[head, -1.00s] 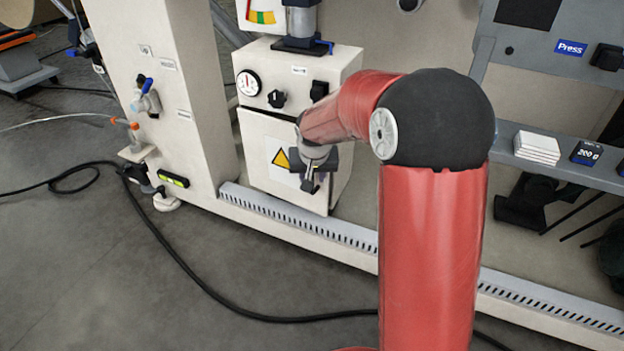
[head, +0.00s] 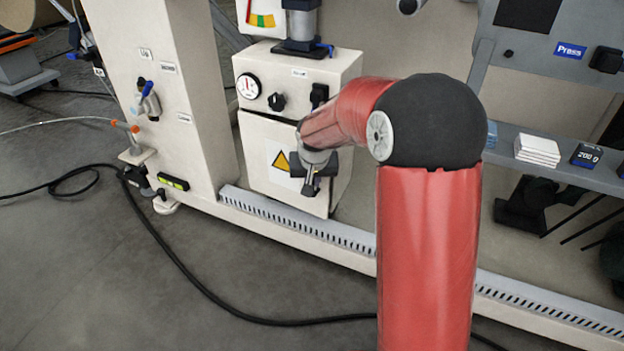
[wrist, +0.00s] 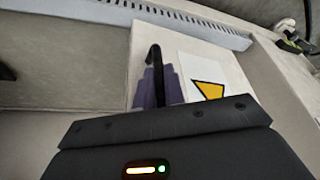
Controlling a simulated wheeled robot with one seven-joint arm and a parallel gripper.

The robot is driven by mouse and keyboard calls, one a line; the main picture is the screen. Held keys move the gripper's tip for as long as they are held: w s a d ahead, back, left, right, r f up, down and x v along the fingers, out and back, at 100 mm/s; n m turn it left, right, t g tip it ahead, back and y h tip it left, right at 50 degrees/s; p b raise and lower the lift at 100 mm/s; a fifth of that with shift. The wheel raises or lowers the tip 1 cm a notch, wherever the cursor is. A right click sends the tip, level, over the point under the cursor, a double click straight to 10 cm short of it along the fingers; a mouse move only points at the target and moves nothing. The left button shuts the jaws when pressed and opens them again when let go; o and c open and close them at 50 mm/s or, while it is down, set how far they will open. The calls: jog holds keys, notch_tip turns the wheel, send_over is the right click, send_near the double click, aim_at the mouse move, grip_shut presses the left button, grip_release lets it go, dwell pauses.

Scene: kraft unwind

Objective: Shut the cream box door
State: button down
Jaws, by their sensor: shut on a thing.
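The cream box (head: 345,75) stands on the machine frame, with a gauge and black knob above its door. The cream box door (head: 262,177) carries a yellow warning triangle on a white label and looks close to flush with the box front; I cannot tell whether a small gap is left. My gripper (head: 312,188) is at the right side of the door, partly hiding it. In the wrist view, the purple fingers (wrist: 158,88) are closed around the black door handle (wrist: 155,62), beside the door's label (wrist: 205,82).
A slotted grey rail (head: 300,227) runs along the frame below the box. A cream upright (head: 165,100) with a blue-handled valve stands to the left. A black cable (head: 215,295) lies on the floor. A grey shelf (head: 555,165) is at the right.

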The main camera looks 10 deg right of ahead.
jog(key=shift+w+d+p, duration=0.35)
jog(key=shift+w+d, duration=0.6)
jog(key=shift+d, duration=0.05)
jog(key=c, duration=1.5)
grip_release()
jog(key=shift+p+v, duration=0.75)
jog(key=shift+v, duration=3.15)
